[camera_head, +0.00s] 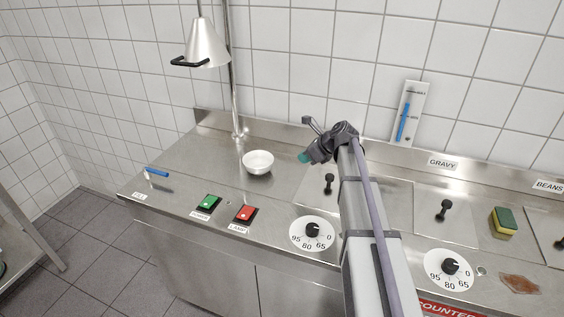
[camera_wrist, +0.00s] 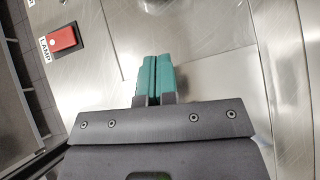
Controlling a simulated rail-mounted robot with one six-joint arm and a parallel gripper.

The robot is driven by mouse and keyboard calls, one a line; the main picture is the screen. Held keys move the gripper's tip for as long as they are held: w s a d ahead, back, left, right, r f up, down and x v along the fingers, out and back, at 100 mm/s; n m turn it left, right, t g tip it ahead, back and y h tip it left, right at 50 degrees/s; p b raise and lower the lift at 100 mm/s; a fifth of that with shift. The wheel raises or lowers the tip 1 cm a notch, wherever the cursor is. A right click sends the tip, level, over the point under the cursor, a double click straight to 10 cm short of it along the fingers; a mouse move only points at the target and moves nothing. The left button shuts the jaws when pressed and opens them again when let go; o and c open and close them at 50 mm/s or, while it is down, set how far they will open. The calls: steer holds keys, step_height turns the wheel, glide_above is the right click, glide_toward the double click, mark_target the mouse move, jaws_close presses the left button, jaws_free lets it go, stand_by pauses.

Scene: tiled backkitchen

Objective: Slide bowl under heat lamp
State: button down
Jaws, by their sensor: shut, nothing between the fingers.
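A white bowl (camera_head: 258,162) stands upright on the steel counter (camera_head: 190,168), left of my gripper. The heat lamp (camera_head: 203,46) is a white cone with a black handle, hanging from a pole above the counter's left part, up and left of the bowl. My gripper (camera_head: 304,158) is to the right of the bowl and apart from it. Its teal fingers (camera_wrist: 155,76) are together with nothing between them in the wrist view.
A green switch (camera_head: 208,202) and a red switch (camera_head: 245,213) labelled LAMP sit at the counter's front; the red one also shows in the wrist view (camera_wrist: 62,39). A blue object (camera_head: 156,173) lies at the left end. A lidded well's black knob (camera_head: 329,182) stands below my gripper.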

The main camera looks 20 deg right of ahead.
mark_target(270, 167)
steer(key=b+x, duration=0.6)
steer(key=x, duration=0.3)
steer(key=shift+s+d+f, duration=0.15)
steer(key=shift+d+f, duration=0.05)
steer(key=shift+f, duration=0.05)
steer(key=w+a, duration=0.2)
steer(key=a, duration=0.1)
steer(key=shift+w, duration=0.3)
steer(key=shift+w+a, duration=0.3)
